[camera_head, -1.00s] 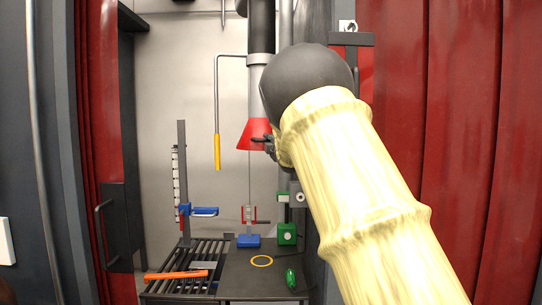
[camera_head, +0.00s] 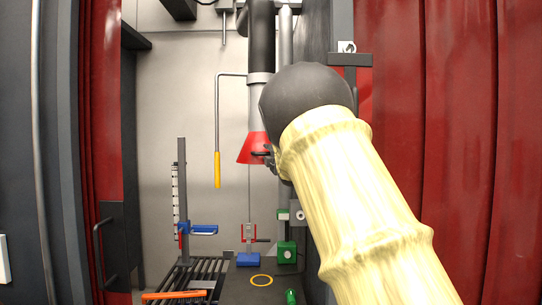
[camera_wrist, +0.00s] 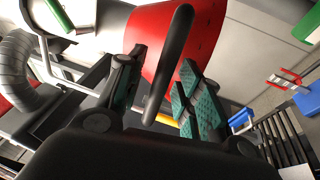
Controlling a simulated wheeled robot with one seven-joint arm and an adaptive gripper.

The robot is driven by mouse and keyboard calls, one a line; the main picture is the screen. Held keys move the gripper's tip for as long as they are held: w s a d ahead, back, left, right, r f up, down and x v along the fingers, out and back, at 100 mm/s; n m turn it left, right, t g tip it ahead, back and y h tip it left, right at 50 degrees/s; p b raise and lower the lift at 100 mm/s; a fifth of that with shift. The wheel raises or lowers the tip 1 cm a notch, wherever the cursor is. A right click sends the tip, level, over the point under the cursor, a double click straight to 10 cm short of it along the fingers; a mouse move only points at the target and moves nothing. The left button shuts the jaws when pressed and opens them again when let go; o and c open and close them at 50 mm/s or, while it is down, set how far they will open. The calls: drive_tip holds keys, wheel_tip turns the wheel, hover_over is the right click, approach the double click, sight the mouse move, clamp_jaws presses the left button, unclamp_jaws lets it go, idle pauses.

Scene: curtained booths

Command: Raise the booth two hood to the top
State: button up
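The red cone-shaped hood (camera_head: 252,148) hangs at the lower end of a grey and black duct in the booth. In the wrist view the hood (camera_wrist: 205,30) fills the top middle, with its dark curved handle (camera_wrist: 170,65) in front. My gripper (camera_head: 268,157) is at the hood's right side, partly hidden behind my arm in the head view. In the wrist view my gripper (camera_wrist: 160,90) is open, its green-padded fingers on either side of the handle, with gaps visible. No booth number is legible.
A yellow-ended pull rod (camera_head: 217,168) hangs left of the hood. Below are a slatted rack, a blue clamp (camera_head: 203,229) on a stand, an orange bar (camera_head: 174,295), a blue block (camera_head: 248,259) and green box (camera_head: 287,252). Red curtains (camera_head: 460,120) flank the booth.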

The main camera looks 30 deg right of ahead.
drive_tip(key=shift+s, duration=0.1)
drive_tip(key=v, duration=1.1)
drive_tip(key=shift+s, duration=0.35)
drive_tip(key=shift+a+f, duration=0.1)
drive_tip(key=shift+f, duration=0.05)
